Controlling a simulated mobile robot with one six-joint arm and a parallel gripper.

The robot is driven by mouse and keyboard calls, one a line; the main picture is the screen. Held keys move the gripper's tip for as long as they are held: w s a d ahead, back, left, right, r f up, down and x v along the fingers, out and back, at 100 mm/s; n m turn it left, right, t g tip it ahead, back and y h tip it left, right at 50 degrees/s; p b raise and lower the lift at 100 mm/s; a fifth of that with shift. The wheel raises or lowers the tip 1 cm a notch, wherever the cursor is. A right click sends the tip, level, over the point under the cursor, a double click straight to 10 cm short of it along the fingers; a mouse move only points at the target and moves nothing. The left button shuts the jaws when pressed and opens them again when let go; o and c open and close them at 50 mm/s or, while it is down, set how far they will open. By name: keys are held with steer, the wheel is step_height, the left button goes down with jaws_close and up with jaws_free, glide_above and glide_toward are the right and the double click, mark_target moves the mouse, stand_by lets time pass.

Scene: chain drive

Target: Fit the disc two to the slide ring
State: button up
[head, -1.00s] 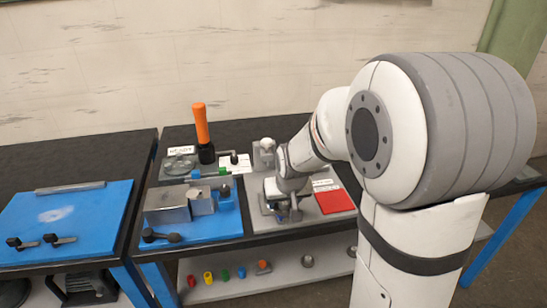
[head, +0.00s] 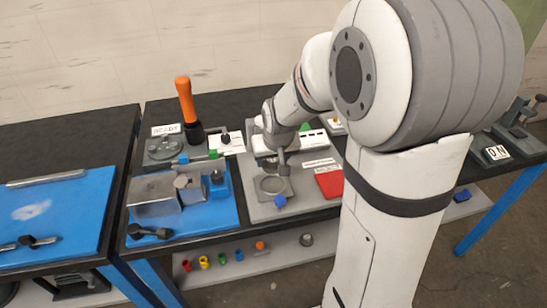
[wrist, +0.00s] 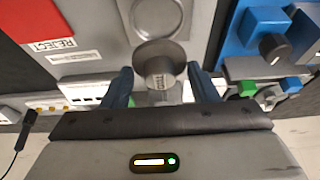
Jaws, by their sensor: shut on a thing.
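My gripper (wrist: 162,90) is shut on a small grey metal piece, which I take for disc two (wrist: 160,52). In the wrist view it has a round, wider top and a narrower part with small lettering between the dark blue fingers. The slide ring (wrist: 157,14) is a round grey ring on a grey plate, just beyond the held piece and apart from it in the picture. In the head view the ring (head: 272,185) lies in front of my gripper (head: 277,163), with a blue knob at its front. The height of the piece over the plate is unclear.
A red reject pad (head: 329,184) lies right of the ring. A blue fixture with a metal block (head: 154,195) stands to the left, with an upright orange handle (head: 186,100) behind it. Labels and small parts crowd the back of the plate.

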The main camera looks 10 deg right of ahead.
mark_target(274, 170)
steer(key=shift+f+b, duration=2.4)
steer(key=shift+f, duration=0.55)
steer(key=shift+f+b, duration=0.1)
steer(key=shift+b, duration=0.4)
steer(key=shift+f+b, duration=0.3)
steer(key=shift+f, duration=0.05)
steer(key=shift+f, duration=0.3)
steer(key=shift+r, duration=0.2)
steer(key=shift+r, duration=0.3)
steer(key=shift+b, duration=0.3)
stand_by(1.2)
steer(key=shift+f, duration=0.15)
